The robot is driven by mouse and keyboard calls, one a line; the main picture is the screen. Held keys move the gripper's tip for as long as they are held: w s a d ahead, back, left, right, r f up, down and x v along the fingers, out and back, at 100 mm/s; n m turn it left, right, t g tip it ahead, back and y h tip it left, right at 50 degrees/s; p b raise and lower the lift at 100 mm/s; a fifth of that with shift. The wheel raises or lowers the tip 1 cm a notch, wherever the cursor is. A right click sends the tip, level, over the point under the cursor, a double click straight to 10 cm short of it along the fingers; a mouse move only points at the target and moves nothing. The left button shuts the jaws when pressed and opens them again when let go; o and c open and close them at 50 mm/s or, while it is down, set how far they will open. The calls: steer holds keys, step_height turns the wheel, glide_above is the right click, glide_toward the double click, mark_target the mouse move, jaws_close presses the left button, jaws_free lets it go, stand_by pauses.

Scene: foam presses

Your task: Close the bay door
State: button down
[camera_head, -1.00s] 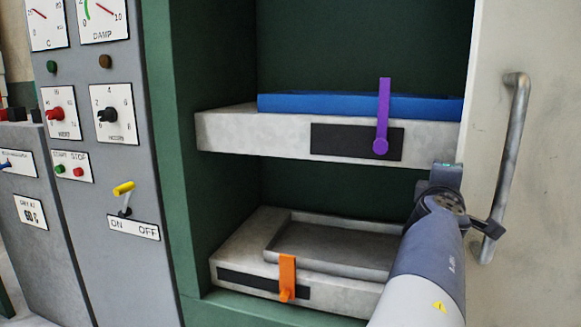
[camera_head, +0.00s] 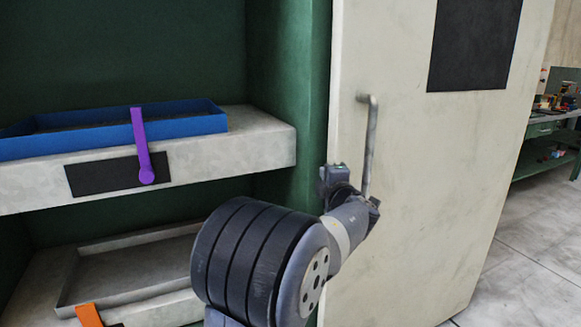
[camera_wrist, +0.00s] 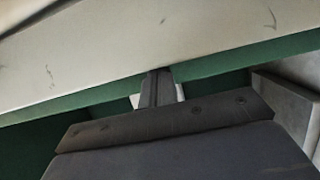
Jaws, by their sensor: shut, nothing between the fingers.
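The bay door (camera_head: 420,190) is a tall cream panel with a dark window. It stands open at the right side of the green bay (camera_head: 318,110). Its grey bar handle (camera_head: 371,140) is upright near the door's left edge. My gripper (camera_head: 336,180) is just left of the handle's lower half, partly hidden by my wrist. In the wrist view my gripper (camera_wrist: 158,75) has its fingers together and empty, with the cream door face (camera_wrist: 150,45) close beyond them. I cannot tell whether the fingers touch the door.
Inside the bay, an upper shelf (camera_head: 270,140) holds a blue tray (camera_head: 180,125) and has a purple lever (camera_head: 141,150). Below are a grey tray (camera_head: 140,270) and an orange lever (camera_head: 90,315). Open floor (camera_head: 530,240) and a green workbench (camera_head: 545,140) lie right of the door.

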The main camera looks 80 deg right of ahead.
steer(key=s+d+p, duration=0.2)
steer(key=s+d, duration=0.2)
steer(key=s, duration=0.1)
steer(key=shift+s+p, duration=0.3)
steer(key=shift+p, duration=0.1)
steer(key=shift+d+r, duration=0.1)
steer(key=shift+d, duration=0.05)
